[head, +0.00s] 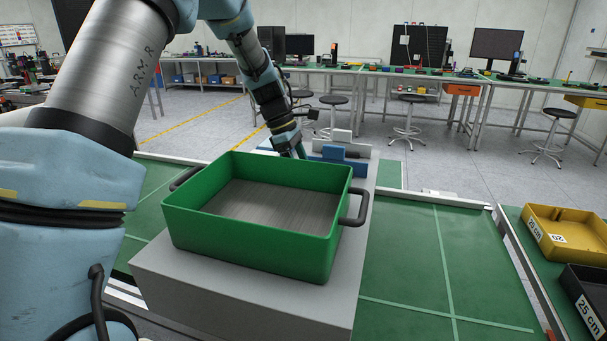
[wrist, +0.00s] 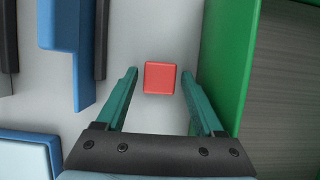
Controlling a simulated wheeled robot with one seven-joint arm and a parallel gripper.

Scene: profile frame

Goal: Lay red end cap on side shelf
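The red end cap (wrist: 161,78) is a small red square block lying on a light grey surface in the wrist view. My gripper (wrist: 161,75) is open, with one green finger on each side of the cap and a gap on both sides. I cannot tell how far above the surface the fingertips are. In the head view my gripper (head: 300,152) points down behind the green bin, and the bin hides the cap there. I cannot tell which surface is the side shelf.
The green bin (head: 250,236) with dark handles stands on a grey block (head: 235,308); its wall (wrist: 228,65) is close to my right finger in the wrist view. Blue and dark parts (head: 342,153) lie behind it. A yellow bin (head: 570,232) and a black bin (head: 590,290) stand at right.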

